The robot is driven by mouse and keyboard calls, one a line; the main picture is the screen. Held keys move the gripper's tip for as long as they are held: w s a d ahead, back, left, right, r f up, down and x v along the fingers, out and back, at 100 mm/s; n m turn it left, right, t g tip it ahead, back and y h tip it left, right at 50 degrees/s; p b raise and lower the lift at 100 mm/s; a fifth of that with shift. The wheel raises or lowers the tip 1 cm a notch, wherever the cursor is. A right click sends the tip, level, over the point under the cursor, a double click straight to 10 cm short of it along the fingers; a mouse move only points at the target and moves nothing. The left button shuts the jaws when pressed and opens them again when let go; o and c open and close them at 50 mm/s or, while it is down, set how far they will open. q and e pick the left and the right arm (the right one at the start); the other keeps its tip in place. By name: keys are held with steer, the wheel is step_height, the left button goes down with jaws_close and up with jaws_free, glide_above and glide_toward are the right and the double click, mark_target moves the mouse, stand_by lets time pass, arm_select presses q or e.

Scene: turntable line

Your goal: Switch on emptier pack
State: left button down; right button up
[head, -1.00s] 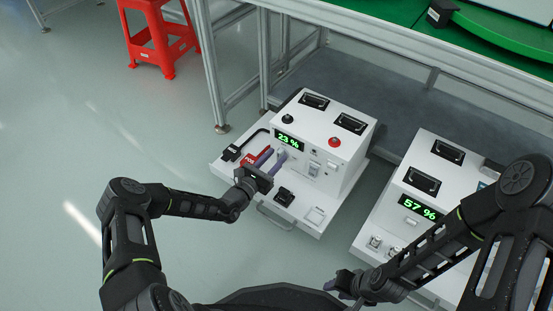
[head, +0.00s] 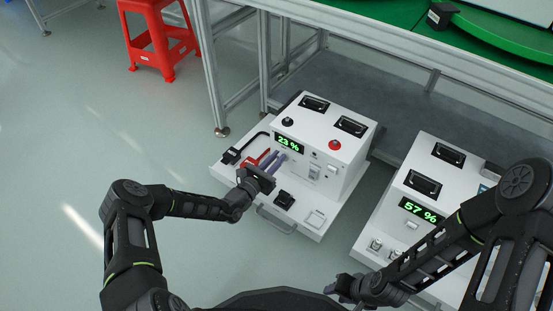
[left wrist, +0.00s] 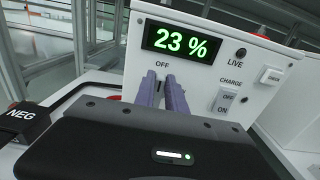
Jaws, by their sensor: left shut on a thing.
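The emptier pack (head: 350,161) is the white box whose green display (head: 289,143) reads 23 %; the display also shows in the left wrist view (left wrist: 181,43). The other pack (head: 395,213) reads 57 %. My left gripper (head: 277,160) is at the front of the 23 % pack. In the left wrist view its purple fingers (left wrist: 162,92) reach the panel just under the OFF label (left wrist: 162,63). They are shut on a small switch there, mostly hidden between them. A CHARGE rocker (left wrist: 226,101) sits to the right. My right gripper (head: 333,288) is low, near the 57 % pack; its opening is unclear.
A red POS connector (head: 259,160) lies on the pack's front ledge beside my left fingers. A black NEG connector (head: 231,156) is left of it. A metal-framed table (head: 440,72) stands behind the packs. A red stool (head: 150,45) is at the back left; floor between is clear.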

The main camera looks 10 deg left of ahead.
mark_target(287, 159)
steer(key=shift+r, duration=0.15)
